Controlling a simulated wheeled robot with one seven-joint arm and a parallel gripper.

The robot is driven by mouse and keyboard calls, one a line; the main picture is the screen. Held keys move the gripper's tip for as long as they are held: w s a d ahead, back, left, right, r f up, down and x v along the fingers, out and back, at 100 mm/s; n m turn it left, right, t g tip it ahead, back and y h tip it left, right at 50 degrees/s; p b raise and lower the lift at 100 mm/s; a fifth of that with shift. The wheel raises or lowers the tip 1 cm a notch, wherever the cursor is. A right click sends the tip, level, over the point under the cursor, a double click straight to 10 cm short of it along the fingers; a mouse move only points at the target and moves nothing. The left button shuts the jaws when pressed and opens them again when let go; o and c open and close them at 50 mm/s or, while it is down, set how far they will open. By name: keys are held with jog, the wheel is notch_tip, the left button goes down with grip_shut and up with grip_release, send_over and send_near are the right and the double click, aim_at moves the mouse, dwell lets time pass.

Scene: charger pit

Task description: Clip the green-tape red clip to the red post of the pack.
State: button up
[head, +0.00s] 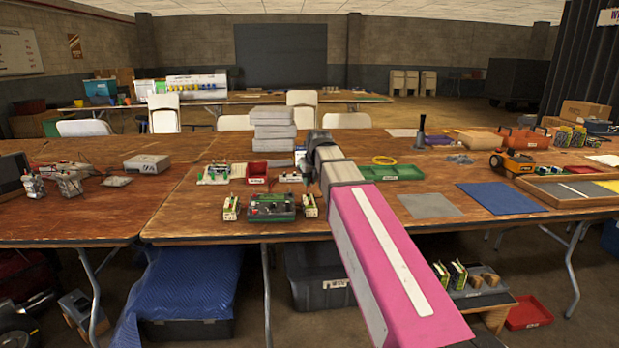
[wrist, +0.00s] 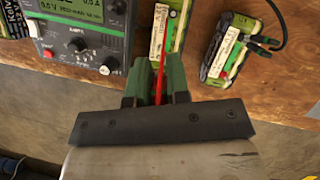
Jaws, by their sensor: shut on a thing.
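In the wrist view my gripper (wrist: 159,84) has its green fingers shut on a thin red thing (wrist: 161,70), likely the red clip. No green tape can be made out on it. A battery pack (wrist: 168,25) with a pale label lies just beyond the fingertips, and the red thing overlaps it in the picture. I cannot tell whether they touch. My arm largely hides my gripper there.
The green charger (head: 272,207), with dials and a display, is left of my fingers in the wrist view (wrist: 85,40). A red bin (head: 257,172) and stacked grey boxes (head: 272,130) stand behind it. A grey mat (head: 429,205) and blue mat (head: 503,198) lie flat to the right.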

jog(key=shift+f, duration=2.5)
jog(key=shift+f, duration=0.2)
jog(key=o, duration=0.8)
jog(key=shift+o, duration=1.1)
jog(key=shift+r, duration=3.75)
